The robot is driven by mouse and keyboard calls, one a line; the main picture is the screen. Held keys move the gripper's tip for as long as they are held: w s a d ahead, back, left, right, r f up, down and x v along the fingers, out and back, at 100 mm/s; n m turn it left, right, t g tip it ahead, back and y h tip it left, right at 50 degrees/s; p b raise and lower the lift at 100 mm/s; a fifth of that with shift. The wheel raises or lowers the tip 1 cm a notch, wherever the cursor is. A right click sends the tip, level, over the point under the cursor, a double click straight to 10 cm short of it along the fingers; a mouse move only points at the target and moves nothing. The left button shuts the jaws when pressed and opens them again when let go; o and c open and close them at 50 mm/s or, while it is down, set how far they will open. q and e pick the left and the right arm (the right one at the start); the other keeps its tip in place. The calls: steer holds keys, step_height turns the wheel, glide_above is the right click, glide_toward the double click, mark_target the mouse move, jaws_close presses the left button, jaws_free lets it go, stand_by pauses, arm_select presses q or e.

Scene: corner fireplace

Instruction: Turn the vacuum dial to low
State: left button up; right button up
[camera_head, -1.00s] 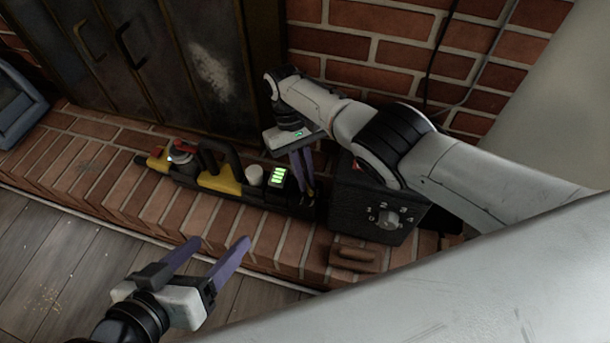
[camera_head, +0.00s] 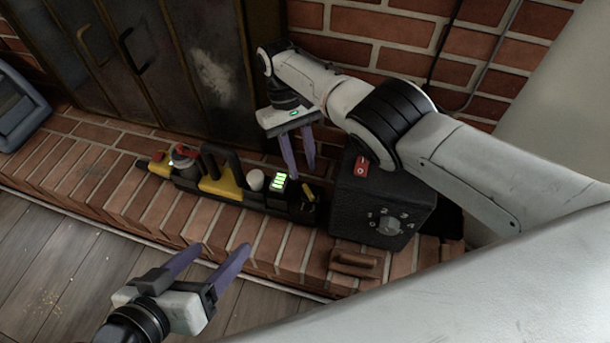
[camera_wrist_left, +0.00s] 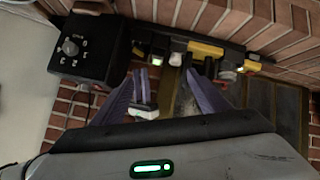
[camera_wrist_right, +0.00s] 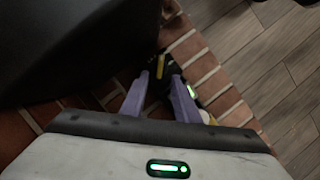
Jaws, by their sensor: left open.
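A black box (camera_head: 350,210) stands on the brick ledge with a grey numbered dial (camera_head: 389,226) on its front and a red switch on top. The dial also shows in the left wrist view (camera_wrist_left: 70,47); its exact setting is too small to read. A long black and yellow tool (camera_head: 222,187) with a green-lit display lies to the box's left; I cannot tell which is the vacuum. My right gripper (camera_head: 301,171) is partly open and empty, above the tool's right end beside the box. My left gripper (camera_head: 221,248) is open and empty in front of the ledge.
A brown wooden block (camera_head: 355,262) lies before the black box. Dark metal doors (camera_head: 190,60) and a brick wall stand behind. A blue-grey object (camera_head: 18,105) stands at far left.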

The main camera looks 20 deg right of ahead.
arm_select(q)
steer(key=shift+d+r+h+b, duration=0.3)
steer(key=shift+r+b, duration=0.2)
steer(key=shift+r, duration=0.25)
arm_select(e)
steer(key=v, duration=0.4)
steer(key=shift+r, duration=0.1)
arm_select(q)
steer(key=shift+f, duration=0.15)
